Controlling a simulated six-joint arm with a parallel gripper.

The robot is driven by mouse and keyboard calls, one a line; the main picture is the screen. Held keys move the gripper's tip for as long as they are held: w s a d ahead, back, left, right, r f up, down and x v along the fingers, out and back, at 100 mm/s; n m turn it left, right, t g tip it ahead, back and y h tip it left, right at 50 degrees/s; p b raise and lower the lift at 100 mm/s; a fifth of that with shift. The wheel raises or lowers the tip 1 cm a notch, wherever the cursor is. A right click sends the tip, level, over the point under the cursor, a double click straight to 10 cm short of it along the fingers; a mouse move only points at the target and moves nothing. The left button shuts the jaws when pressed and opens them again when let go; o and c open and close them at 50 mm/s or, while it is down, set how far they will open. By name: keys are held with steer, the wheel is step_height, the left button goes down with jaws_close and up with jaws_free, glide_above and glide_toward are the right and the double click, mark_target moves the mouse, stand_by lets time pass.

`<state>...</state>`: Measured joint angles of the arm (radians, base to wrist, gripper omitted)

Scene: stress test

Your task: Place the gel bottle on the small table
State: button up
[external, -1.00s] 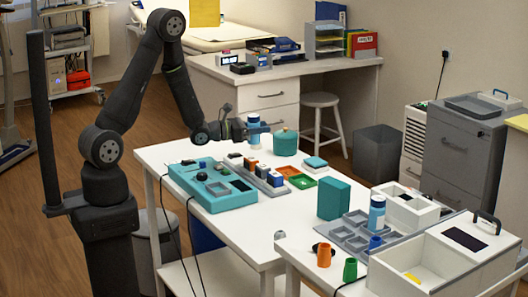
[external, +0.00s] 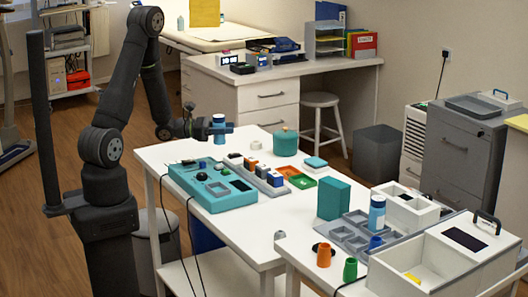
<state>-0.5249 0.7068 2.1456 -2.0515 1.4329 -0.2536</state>
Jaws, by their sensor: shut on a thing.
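My gripper (external: 220,128) is shut on a blue-and-white bottle (external: 219,136), which stands upright between the fingers. The bottle is at the far edge of the white table (external: 230,228); I cannot tell whether its base touches anything. The fingers hide the bottle's middle. A second blue bottle (external: 377,214) with a pale band stands upright in the grey tray at the right, away from my gripper.
On the white table are a teal console (external: 213,187), a teal lidded pot (external: 286,142), small boxes and a teal block (external: 334,199). A grey compartment tray (external: 352,238), orange and green cups and a white box (external: 440,262) crowd the right front. A stool (external: 320,101) stands behind.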

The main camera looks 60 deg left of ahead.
steer(key=a+f, duration=0.2)
steer(key=a, duration=0.1)
steer(key=w+a+f, duration=0.1)
steer(key=a+f, duration=0.1)
steer(key=a, duration=0.2)
steer(key=w+a+f, duration=0.1)
steer(key=a+f, duration=0.2)
steer(key=a, duration=0.1)
steer(key=shift+w+a, duration=0.1)
steer(key=shift+f, duration=1.95)
steer(key=shift+f, duration=0.2)
steer(key=o, duration=1.1)
